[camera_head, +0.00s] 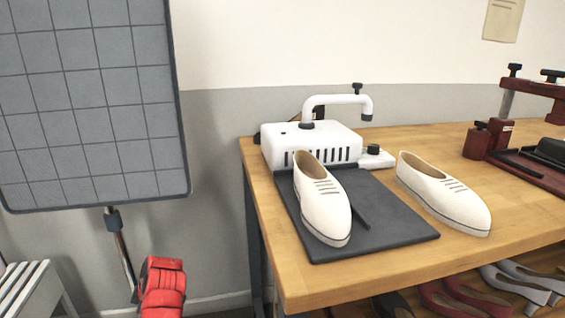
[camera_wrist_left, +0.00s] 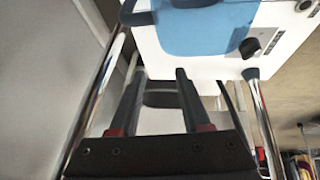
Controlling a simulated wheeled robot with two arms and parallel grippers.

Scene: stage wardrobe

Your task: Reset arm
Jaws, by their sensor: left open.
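My left gripper (camera_wrist_left: 160,72) shows in the left wrist view with its two dark fingers apart and nothing between them. Beyond the fingertips is a white appliance (camera_wrist_left: 215,62) with a blue part (camera_wrist_left: 200,30) and a black knob (camera_wrist_left: 250,47). I cannot tell how far it is from the fingers. In the head view neither gripper's fingers are visible. A red part stands low at the left and I cannot tell whether it belongs to my left arm. My right gripper is not in view.
A wooden table (camera_head: 285,283) holds a white machine (camera_head: 308,140), a dark mat (camera_head: 400,235), two white shoes (camera_head: 325,205) (camera_head: 445,195) and a dark red press (camera_head: 480,143). Several shoes lie below. A grey gridded panel (camera_head: 95,100) stands left. Chrome bars (camera_wrist_left: 97,100) flank the left gripper.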

